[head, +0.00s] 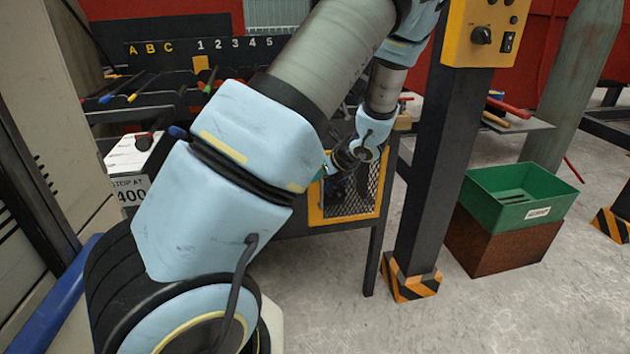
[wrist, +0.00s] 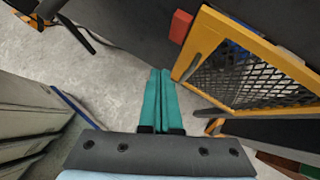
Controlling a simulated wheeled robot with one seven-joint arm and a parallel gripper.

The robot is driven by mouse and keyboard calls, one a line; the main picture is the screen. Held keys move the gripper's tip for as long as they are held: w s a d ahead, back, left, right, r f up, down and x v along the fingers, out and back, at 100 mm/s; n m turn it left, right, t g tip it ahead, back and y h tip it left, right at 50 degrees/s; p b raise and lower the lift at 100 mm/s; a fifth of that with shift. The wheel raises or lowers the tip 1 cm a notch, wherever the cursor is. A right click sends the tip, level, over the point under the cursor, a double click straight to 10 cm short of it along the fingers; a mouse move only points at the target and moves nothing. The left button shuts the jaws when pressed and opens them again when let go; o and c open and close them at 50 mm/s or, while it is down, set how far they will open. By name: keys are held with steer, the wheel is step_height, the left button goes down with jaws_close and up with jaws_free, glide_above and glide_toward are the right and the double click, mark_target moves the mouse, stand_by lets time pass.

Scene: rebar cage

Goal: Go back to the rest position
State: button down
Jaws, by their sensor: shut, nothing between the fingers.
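My gripper (wrist: 161,76) shows in the wrist view as two teal fingers lying side by side, shut with nothing between them. They are beside a yellow-framed mesh door (wrist: 258,62), with a gap that I cannot measure. In the head view my pale blue arm crosses the middle of the picture and hides most of the gripper. The same mesh door (head: 375,190) is seen there behind the wrist, under the bench.
A dark post (head: 437,150) with a yellow switch box (head: 484,32) stands right of my arm. A green crate (head: 515,195) sits on a brown box (head: 495,248) farther right. A tool rack (head: 150,90) is at the back left. Grey floor (head: 335,300) is clear in front.

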steer(key=s+a+r+n+g+h+p, duration=0.2)
steer(key=s+a+r+n, duration=0.4)
steer(key=n, duration=0.8)
steer(key=s+a+r+n+g+h+p, duration=0.3)
steer(key=s+a+r+n, duration=0.4)
steer(key=s+r+n, duration=0.3)
steer(key=shift+s+n+g+p, duration=0.4)
steer(key=shift+s+n+p, duration=0.5)
steer(key=shift+s+n, duration=1.1)
steer(key=shift+w, duration=0.1)
